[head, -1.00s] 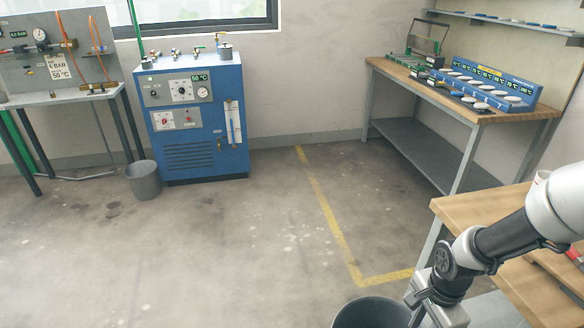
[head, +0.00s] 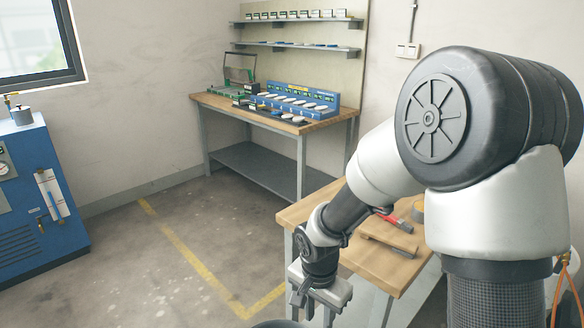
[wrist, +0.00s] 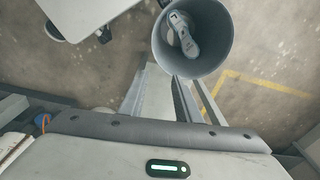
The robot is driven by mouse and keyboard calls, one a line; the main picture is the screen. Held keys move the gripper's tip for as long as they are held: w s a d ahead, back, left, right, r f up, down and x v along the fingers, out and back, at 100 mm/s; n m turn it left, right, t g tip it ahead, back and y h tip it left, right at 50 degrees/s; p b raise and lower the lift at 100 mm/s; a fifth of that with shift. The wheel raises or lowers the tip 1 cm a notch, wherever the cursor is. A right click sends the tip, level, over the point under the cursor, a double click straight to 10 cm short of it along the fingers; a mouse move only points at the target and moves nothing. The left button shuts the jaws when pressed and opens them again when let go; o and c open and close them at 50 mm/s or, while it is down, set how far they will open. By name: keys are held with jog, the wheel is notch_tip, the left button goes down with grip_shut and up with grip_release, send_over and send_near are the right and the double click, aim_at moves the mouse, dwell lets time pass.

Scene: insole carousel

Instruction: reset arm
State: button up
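My arm reaches down on the right of the head view, with my gripper (head: 318,308) low beside the front workbench (head: 292,216). My gripper (wrist: 160,90) also shows in the wrist view, pointing away from the camera. Its two fingers look apart, and I see nothing held between them. Just past the fingertips is a round grey bin (wrist: 221,50). A pale, insole-shaped piece (wrist: 186,42) with a dark mark lies inside it. In the head view only the bin's rim (head: 275,324) shows at the bottom edge.
The front workbench carries a wooden board (head: 385,243) and a red-handled tool (head: 396,220). The rear bench (head: 222,104) holds a blue rack (head: 296,100) and a green-based fixture (head: 232,90). A blue machine (head: 38,215) stands at left. The floor between is clear.

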jog(key=s+d+r+n+t, duration=0.15)
jog(key=d+r, duration=0.25)
jog(key=r, duration=0.4)
jog(key=s+d+r+n+t, duration=0.1)
jog(key=s+d+r+n, duration=0.2)
jog(key=r, duration=0.5)
jog(key=s+d+r+n+t, duration=0.2)
jog(key=s+d+r+n, duration=0.15)
jog(key=s+r, duration=0.6)
notch_tip(320, 180, up, 16)
jog(key=p, duration=1.6)
jog(key=shift+s+d+m+p, duration=0.3)
jog(key=shift+m+p, duration=0.05)
jog(key=shift+m, duration=0.05)
